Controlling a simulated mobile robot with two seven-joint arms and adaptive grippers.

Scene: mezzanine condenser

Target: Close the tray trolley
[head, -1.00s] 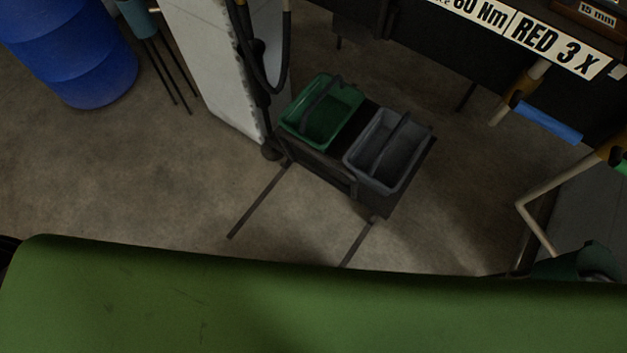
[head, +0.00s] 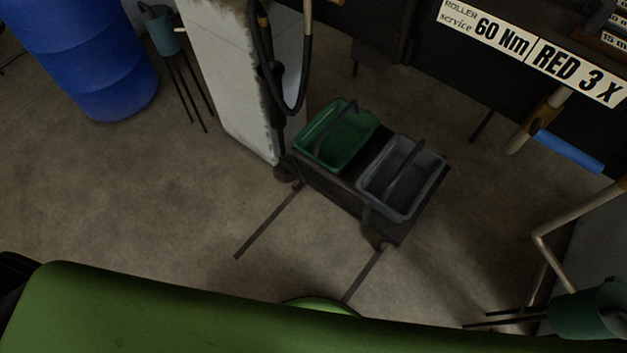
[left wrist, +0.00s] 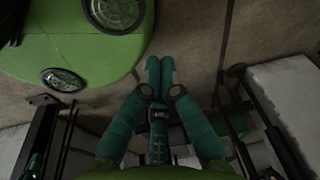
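The tray trolley (head: 335,193) is a low dark cart on the floor in the middle of the head view. It carries a green tray (head: 318,158) on the left and a grey tray (head: 376,188) on the right, each with a dark handle across it. Two thin dark rails (head: 268,222) run along the floor from its near side toward me. My left gripper (left wrist: 160,62) shows in the left wrist view, its teal fingers together with nothing visible between them. I cannot identify the trolley in that view.
A pale cabinet (head: 225,75) with a black hose (head: 262,60) stands at the trolley's far left. A blue barrel (head: 90,60) is farther left. A dark bench (head: 440,85) stands behind. Bent pipes (head: 560,225) are at right. Floor left of the rails is clear.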

